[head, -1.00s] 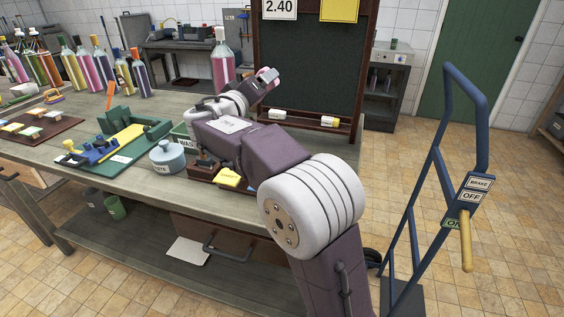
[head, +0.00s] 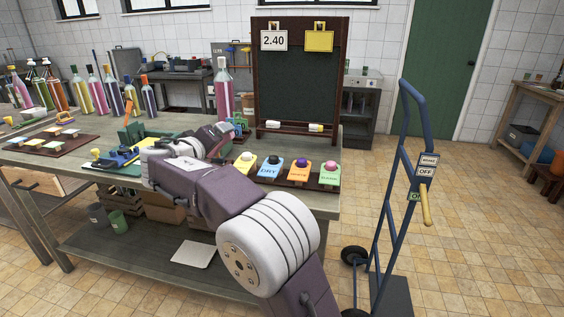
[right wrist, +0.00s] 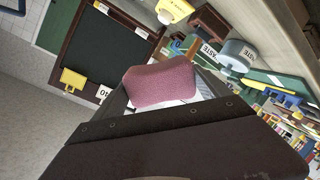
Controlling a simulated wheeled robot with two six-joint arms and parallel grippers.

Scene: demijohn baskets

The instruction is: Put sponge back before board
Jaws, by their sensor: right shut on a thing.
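A pink sponge (right wrist: 162,84) is in the jaws of my right gripper (head: 226,128), as the right wrist view shows. In the head view the gripper is over the bench, to the left of the board's lower left corner, and the sponge is hard to make out there. The dark chalkboard (head: 298,85) stands upright at the back of the bench and also shows in the right wrist view (right wrist: 103,43). Its ledge (head: 275,127) holds white and yellow-banded pieces. My left gripper is not in view.
A row of coloured blocks with round knobs (head: 285,172) lies on the bench in front of the board. Several bottles (head: 110,85) stand at the left. A blue hand truck (head: 408,150) stands on the floor at the right.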

